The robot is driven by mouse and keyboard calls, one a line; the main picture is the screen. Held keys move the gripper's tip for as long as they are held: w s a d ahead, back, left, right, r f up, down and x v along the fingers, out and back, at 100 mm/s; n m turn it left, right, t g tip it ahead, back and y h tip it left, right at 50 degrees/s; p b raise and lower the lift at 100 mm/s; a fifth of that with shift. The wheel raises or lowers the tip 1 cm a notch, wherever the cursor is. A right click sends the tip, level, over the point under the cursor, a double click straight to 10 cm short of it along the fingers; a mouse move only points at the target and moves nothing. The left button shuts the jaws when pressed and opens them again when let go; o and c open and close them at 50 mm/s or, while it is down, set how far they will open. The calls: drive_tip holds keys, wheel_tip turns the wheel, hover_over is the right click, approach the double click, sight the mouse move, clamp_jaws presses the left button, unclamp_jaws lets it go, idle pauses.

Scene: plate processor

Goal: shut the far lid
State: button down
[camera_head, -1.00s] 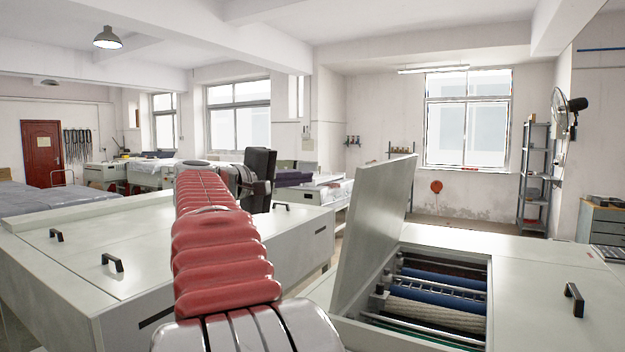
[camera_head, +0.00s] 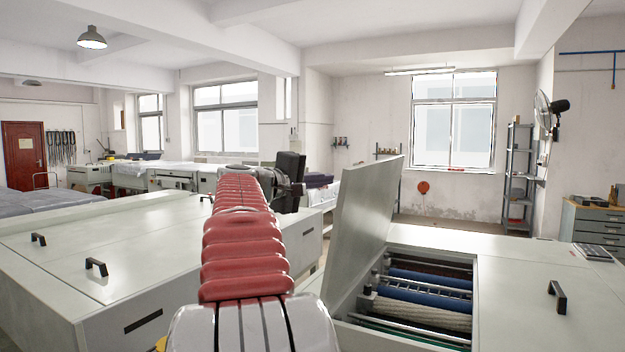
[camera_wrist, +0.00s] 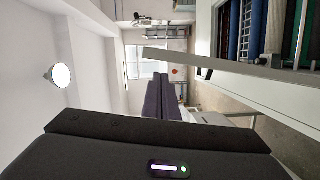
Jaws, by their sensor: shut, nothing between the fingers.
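The open lid (camera_head: 365,235) is a pale grey panel. It stands up steeply, leaning a little right at its top, at the left edge of the machine's roller opening. In the wrist view the lid (camera_wrist: 245,72) shows nearly edge-on, with a black handle (camera_wrist: 205,74) on its outer face. My gripper (camera_wrist: 160,98) is shut and empty, on the lid's outer, handle side. A gap appears between the fingers and the lid. In the head view my red arm reaches forward left of the lid; I cannot clearly make out the fingertips there.
The machine (camera_head: 520,285) has blue and cream rollers (camera_head: 420,300) in the opening and a closed section with a black handle (camera_head: 557,297) at right. Another pale machine (camera_head: 130,260), lids closed, stands left. A shelf rack (camera_head: 518,180) and wall fan (camera_head: 546,115) are at the back right.

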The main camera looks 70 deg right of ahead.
drive_tip(key=shift+s+a+f, duration=0.1)
drive_tip(key=shift+s, duration=0.55)
